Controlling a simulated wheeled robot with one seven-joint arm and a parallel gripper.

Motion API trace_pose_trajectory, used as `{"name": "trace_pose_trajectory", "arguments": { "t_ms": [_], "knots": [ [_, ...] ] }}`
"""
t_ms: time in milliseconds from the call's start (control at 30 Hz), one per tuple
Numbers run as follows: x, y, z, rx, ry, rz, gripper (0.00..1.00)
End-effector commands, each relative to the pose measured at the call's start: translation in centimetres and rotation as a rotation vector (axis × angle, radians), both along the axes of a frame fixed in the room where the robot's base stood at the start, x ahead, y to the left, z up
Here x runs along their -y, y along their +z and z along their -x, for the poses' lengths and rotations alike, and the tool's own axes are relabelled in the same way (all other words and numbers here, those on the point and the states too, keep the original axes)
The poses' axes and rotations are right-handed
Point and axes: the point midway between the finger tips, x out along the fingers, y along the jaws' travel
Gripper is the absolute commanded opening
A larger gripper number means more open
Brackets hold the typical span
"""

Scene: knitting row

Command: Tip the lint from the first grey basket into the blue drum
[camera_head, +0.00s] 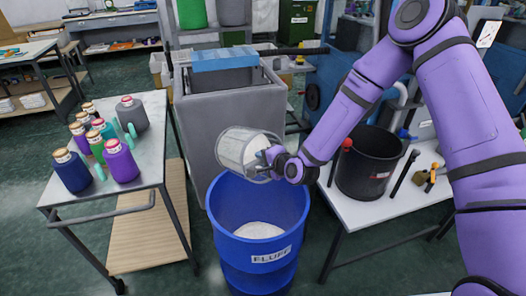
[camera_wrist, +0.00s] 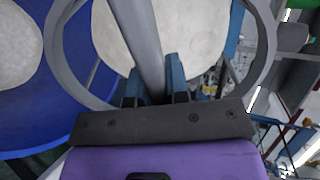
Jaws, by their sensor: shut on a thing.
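The grey basket (camera_head: 232,148) is a mesh tub with a grey rim, held tilted above the blue drum. Pale lint (camera_head: 257,149) shows in it, also in the wrist view (camera_wrist: 195,28). My gripper (camera_head: 273,163) is shut on the basket's grey bar, which runs between the fingers in the wrist view (camera_wrist: 152,82). The blue drum (camera_head: 262,264), labelled FLUFF, stands upright below; its blue wall also shows at left in the wrist view (camera_wrist: 50,125). A pale mass (camera_head: 258,230) lies inside the drum. The basket's far side is partly hidden.
A white table (camera_head: 365,212) with a black bucket (camera_head: 368,165) and tools stands at right.

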Motion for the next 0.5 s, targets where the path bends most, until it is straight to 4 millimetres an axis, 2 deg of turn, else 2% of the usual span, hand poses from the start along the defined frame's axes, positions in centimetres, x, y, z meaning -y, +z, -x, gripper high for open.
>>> {"name": "trace_pose_trajectory", "arguments": {
  "t_ms": [400, 500],
  "knots": [
    [0.0, -4.5, 0.0, 0.199, -0.001, -0.164, 0.00],
    [0.0, -4.7, 0.0, 0.264, -0.002, -0.214, 0.00]
  ]
}}
